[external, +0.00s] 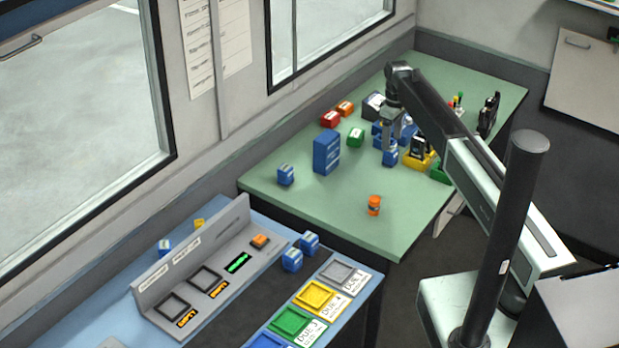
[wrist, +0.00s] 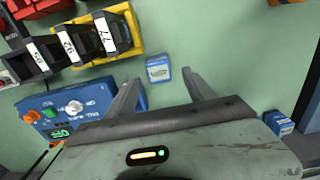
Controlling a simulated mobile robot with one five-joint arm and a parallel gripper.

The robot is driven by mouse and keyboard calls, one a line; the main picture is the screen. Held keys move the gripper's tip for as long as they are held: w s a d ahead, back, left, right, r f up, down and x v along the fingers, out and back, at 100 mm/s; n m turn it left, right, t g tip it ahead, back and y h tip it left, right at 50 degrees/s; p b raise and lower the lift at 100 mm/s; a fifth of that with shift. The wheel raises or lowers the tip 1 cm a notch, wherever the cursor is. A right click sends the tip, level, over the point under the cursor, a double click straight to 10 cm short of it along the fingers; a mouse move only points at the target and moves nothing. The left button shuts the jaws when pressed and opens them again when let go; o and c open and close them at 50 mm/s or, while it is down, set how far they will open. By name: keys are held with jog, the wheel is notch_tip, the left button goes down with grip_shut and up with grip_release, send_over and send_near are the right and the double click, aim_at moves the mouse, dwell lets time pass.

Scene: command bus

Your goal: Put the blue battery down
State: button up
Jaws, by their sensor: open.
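A small blue battery with a pale label (wrist: 158,68) stands on the green table between and just past my fingertips in the wrist view. In the external view this appears to be the blue battery (external: 390,158) just below my gripper (external: 393,135). My gripper (wrist: 160,92) is open, with a finger on either side and gaps to the battery. Other blue batteries stand at the left of the green table (external: 285,175) and on the front bench (external: 292,259).
A yellow tray (wrist: 138,42) holding black numbered units and a blue box with knobs (wrist: 82,110) are close by. A tall blue box (external: 326,152) and an orange canister (external: 374,205) stand on the green table. Its front middle is clear.

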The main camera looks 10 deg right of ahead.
aim_at(391, 149)
jog(key=shift+f, duration=0.15)
notch_tip(391, 149, down, 5)
jog(key=b, duration=0.5)
jog(key=shift+d+f, duration=0.1)
jog(key=shift+f, duration=0.1)
jog(key=shift+r, duration=0.2)
grip_shut()
jog(key=shift+r, duration=0.15)
notch_tip(391, 149, up, 4)
jog(key=p, duration=0.4)
jog(key=s+d+p, duration=0.1)
jog(key=s, duration=1.5)
jog(key=shift+d+r, duration=0.15)
jog(key=shift+r, duration=0.2)
